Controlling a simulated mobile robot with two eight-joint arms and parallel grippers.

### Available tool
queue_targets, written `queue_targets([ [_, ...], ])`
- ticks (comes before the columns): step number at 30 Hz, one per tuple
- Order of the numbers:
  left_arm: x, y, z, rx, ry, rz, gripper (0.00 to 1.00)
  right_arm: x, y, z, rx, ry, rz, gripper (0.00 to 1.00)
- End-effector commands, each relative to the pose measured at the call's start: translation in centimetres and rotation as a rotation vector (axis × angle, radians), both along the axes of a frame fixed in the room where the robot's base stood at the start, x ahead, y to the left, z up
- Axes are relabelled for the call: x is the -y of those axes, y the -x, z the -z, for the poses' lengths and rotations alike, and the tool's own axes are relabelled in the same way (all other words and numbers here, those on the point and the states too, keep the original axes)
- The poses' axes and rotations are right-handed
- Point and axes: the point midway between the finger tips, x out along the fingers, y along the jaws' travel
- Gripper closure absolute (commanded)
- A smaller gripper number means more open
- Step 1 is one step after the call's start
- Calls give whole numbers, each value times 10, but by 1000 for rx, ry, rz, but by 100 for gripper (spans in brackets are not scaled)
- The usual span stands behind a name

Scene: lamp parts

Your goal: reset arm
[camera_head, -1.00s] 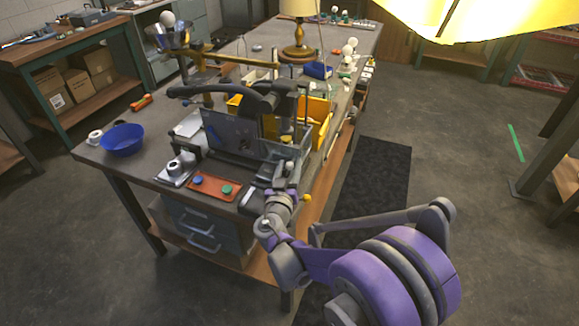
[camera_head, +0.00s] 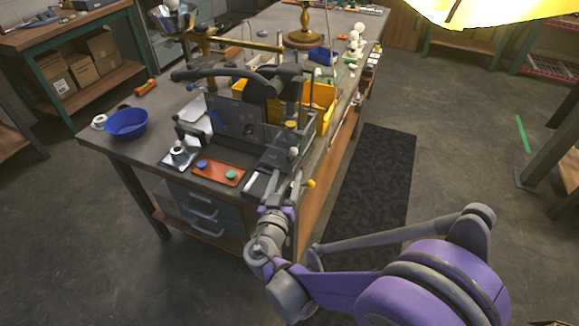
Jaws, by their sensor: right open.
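My right arm, purple and grey, comes in from the lower right and reaches to the near edge of the workbench (camera_head: 135,170). My right gripper (camera_head: 277,186) is open at the bench's front right corner, beside a grey toolbox-like holder (camera_head: 236,118). Nothing shows between its fingers, though the dark parts behind make its outline hard to read. My left gripper is not in view.
A blue bowl (camera_head: 126,123) stands at the bench's left end. A red-brown tray (camera_head: 218,172) with a blue and a green piece lies near the front edge. Yellow bins (camera_head: 318,97) and a brass lamp stand (camera_head: 306,28) are farther back. A dark mat (camera_head: 375,185) lies on open floor to the right.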

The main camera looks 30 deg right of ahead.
Motion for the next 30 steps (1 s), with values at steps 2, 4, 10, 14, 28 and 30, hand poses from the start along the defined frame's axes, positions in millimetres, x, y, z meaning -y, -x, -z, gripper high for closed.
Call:
queue_targets([
  [2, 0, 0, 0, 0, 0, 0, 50, -4, 4, 0, 0, 0, -1, 38],
  [4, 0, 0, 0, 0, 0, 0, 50, -5, 6, 0, 0, 0, 0, 38],
  [10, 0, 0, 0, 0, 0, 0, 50, -5, 6, 0, 0, 0, 1, 38],
  [14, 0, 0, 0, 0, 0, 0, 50, -5, 6, 0, 0, 0, 1, 38],
  [28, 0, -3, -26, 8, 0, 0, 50, 22, 55, 5, -330, -127, 67, 38],
  [30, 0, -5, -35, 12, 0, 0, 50, 23, 77, 10, -463, -187, 55, 38],
])
